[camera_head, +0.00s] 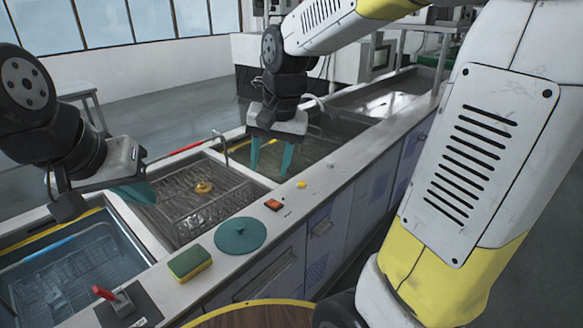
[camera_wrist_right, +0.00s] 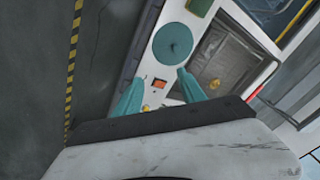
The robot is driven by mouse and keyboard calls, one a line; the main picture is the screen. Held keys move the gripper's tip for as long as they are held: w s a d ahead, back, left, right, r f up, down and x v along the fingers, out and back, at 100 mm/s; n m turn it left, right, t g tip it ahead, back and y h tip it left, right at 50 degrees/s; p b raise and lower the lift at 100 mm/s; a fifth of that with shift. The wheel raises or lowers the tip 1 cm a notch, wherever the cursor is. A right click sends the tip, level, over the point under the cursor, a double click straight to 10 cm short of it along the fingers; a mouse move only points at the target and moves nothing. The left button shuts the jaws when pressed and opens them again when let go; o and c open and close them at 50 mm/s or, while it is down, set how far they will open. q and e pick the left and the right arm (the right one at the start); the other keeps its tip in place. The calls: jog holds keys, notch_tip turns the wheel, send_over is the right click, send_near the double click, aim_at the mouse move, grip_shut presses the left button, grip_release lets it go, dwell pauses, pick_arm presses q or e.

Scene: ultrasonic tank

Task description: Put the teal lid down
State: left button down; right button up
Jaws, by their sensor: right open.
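The teal lid (camera_head: 240,236) is a round disc with a small centre knob. It lies flat on the pale front ledge of the counter and is clear of both grippers. In the right wrist view the lid (camera_wrist_right: 172,43) lies beyond the fingertips. My right gripper (camera_head: 270,170) is open and empty, above the counter by the far tank, to the right of and behind the lid. Its two teal fingers (camera_wrist_right: 160,76) stand apart in the wrist view. My left gripper (camera_head: 132,192) hangs over the near tanks at left; one teal finger shows, and its opening is unclear.
A green and yellow sponge (camera_head: 189,263) lies left of the lid, and a red switch (camera_head: 272,204) right of it. The middle tank (camera_head: 165,220) holds a mesh basket with a brass part (camera_head: 203,187). The near tank (camera_head: 115,235) holds water. A round wooden top (camera_head: 262,316) stands in front.

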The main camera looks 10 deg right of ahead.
jog(key=s+d+r+n+t, duration=0.1)
jog(key=s+d, duration=0.1)
jog(key=s, duration=0.4)
jog(key=s+d+r+n+t, duration=0.2)
jog(key=s+d, duration=0.1)
jog(key=s, duration=0.2)
jog(key=shift+s+d+r+n+t+y, duration=0.25)
jog(key=shift+s+d+n+t+y, duration=0.05)
jog(key=shift+s+y, duration=0.1)
